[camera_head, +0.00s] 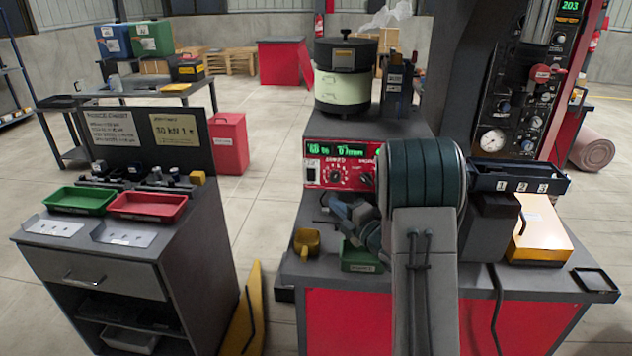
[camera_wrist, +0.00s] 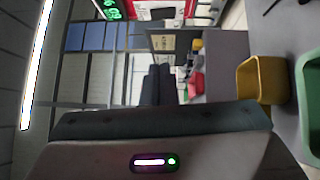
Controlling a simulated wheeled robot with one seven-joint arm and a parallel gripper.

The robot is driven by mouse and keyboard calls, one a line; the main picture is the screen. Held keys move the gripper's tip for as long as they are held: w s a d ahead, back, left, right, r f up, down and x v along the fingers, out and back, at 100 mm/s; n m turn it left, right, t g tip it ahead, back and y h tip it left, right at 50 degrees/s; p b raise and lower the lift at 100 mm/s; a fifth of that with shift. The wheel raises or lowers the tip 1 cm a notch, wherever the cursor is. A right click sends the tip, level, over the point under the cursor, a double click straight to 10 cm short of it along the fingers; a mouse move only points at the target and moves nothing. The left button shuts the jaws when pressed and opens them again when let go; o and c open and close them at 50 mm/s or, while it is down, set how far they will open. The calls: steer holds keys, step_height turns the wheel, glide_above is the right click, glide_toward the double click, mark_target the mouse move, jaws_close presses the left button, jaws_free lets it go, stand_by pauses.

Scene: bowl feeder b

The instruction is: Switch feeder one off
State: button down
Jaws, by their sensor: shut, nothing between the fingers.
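A red control panel (camera_head: 340,166) stands on the workbench, with green lit displays along its top and knobs on its face. Its lettering is too small to read, so I cannot tell which control belongs to feeder one. My arm covers its right part. A round feeder with a dark bowl (camera_head: 346,54) and a cream base (camera_head: 342,91) stands above and behind it. The panel's edge and a green display also show at the top of the wrist view (camera_wrist: 113,9). My gripper (camera_wrist: 158,70) is shut and empty, in front of the panel and apart from it.
A yellow bin (camera_head: 307,242) and a green bin (camera_head: 362,262) stand on the bench below the panel; the yellow bin (camera_wrist: 262,80) is right of my fingers in the wrist view. A black tray (camera_head: 517,178) is at right.

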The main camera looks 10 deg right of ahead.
mark_target(315, 179)
steer(key=shift+s, duration=0.1)
stand_by(0.3)
steer(key=p+x, duration=0.1)
steer(key=x, duration=0.3)
steer(key=d+p+x, duration=0.1)
steer(key=x, duration=0.3)
steer(key=p+x, duration=0.2)
steer(key=x, duration=0.2)
steer(key=shift+w+d+r, duration=0.25)
steer(key=shift+w+d, duration=0.1)
steer(key=shift+w, duration=0.1)
steer(key=shift+w+d, duration=0.15)
steer(key=shift+w, duration=0.35)
